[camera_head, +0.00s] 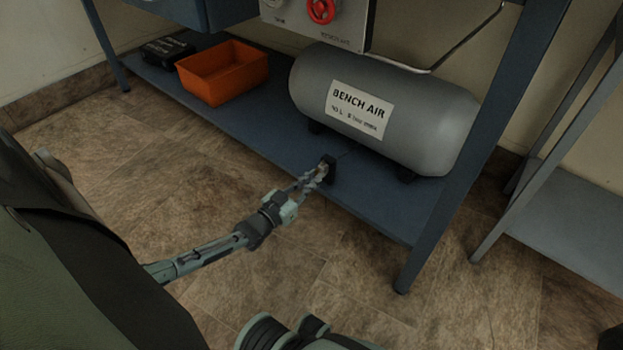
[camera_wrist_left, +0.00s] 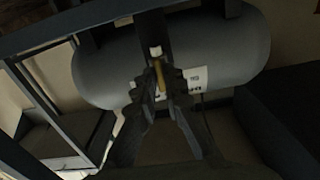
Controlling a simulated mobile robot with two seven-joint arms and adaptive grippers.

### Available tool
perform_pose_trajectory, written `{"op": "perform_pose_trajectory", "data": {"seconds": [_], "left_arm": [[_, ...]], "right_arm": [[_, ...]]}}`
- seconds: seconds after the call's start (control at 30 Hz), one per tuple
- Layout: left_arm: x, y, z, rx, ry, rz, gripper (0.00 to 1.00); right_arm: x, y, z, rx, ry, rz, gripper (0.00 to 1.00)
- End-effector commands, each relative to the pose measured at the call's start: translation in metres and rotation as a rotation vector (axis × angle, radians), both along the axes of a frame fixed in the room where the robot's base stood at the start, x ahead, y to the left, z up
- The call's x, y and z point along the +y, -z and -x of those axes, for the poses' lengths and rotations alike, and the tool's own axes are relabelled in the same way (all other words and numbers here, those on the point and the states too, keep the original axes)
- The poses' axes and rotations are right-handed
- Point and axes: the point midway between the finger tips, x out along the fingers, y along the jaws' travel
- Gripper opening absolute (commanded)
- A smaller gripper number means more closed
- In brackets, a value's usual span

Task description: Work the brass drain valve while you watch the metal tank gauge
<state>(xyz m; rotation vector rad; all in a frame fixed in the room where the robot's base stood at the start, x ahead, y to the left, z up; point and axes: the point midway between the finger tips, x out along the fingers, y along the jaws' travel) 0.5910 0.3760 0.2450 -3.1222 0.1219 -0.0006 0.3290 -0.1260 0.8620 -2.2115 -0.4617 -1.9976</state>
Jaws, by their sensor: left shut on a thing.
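My left gripper (camera_head: 318,174) reaches in from the left, low at the front edge of the bench's lower shelf, and is shut on the brass drain valve. In the left wrist view a thin brass piece of the drain valve (camera_wrist_left: 159,78) shows between the fingertips (camera_wrist_left: 157,85), with a pale tip above it. A small black block (camera_head: 329,168) stands right by the fingertips in the head view. The grey tank (camera_head: 430,110) lies on its side behind, with a white "BENCH AIR" label. No gauge face shows in either view. My right gripper is not in view.
A blue lower shelf (camera_head: 235,125) holds an orange bin (camera_head: 228,73) and a black case (camera_head: 165,50) at left. A panel with a red knob (camera_head: 321,9) is above the tank. A bench leg (camera_head: 440,210) stands at right. The tiled floor in front is clear.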

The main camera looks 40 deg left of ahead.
Motion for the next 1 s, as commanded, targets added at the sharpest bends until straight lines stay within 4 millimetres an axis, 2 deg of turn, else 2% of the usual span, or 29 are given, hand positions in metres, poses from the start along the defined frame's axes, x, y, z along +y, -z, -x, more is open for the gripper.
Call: {"op": "perform_pose_trajectory", "data": {"seconds": [0.03, 0.2, 0.57, 0.67, 1.0], "left_arm": [[0.0, 0.0, 0.0, 0.0, 0.001, -0.002, 0.1], [0.0, 0.0, 0.0, 0.0, 0.001, 0.0, 0.3], [0.001, 0.0, 0.006, 0.001, 0.001, 0.002, 0.3], [0.002, 0.001, 0.019, 0.003, 0.001, 0.002, 0.3], [0.007, 0.001, 0.09, 0.003, 0.0, 0.001, 0.3]], "right_arm": [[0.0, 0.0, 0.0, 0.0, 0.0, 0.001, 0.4], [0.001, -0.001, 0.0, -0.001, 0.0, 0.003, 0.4], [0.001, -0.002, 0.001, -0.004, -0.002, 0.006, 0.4], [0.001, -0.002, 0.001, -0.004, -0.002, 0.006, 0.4], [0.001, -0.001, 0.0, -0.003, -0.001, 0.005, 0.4]]}}
